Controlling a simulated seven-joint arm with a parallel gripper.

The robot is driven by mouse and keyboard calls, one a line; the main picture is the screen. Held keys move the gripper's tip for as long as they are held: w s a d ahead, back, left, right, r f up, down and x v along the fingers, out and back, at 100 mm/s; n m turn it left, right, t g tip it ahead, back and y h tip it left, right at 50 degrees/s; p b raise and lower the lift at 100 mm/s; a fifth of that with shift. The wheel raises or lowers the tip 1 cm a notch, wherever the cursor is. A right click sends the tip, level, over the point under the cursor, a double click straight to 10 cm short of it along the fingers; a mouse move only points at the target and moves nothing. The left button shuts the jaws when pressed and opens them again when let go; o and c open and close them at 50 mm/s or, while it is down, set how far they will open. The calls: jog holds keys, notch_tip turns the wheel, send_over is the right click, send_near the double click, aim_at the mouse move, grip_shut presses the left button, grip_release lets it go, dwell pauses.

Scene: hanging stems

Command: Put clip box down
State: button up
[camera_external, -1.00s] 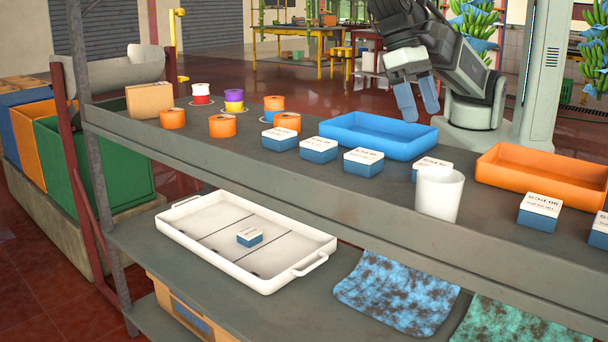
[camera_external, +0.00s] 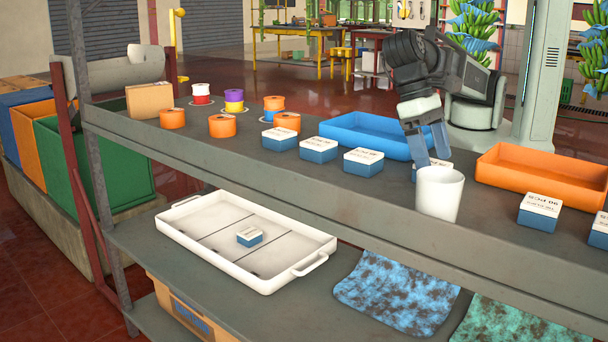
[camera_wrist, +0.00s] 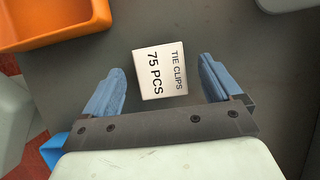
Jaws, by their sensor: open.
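A clip box (camera_wrist: 160,70) with a white top reading "TIE CLIPS 75 PCS" lies between the spread fingers of my gripper (camera_wrist: 165,90) in the wrist view, with gaps on both sides. In the external view my gripper (camera_external: 430,148) is lowered over the upper shelf, just behind the white cup (camera_external: 440,194). The box there is mostly hidden by the fingers and the cup. My gripper is open and holds nothing. Other white-and-blue clip boxes stand on the upper shelf, such as one (camera_external: 363,162) left of the cup. A smaller box (camera_external: 250,237) lies in the white tray below.
A blue tray (camera_external: 350,143) is behind the boxes, and an orange tray (camera_external: 490,178) is to the right. Orange rolls (camera_external: 222,126) stand at left. The white divided tray (camera_external: 180,215) is on the lower shelf, left of blue (camera_external: 395,295) and green cloths.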

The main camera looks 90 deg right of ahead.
aim_at(435, 164)
jog(key=shift+x, duration=1.55)
jog(key=c, duration=1.2)
jog(key=shift+o, duration=0.2)
jog(key=shift+r, duration=5.05)
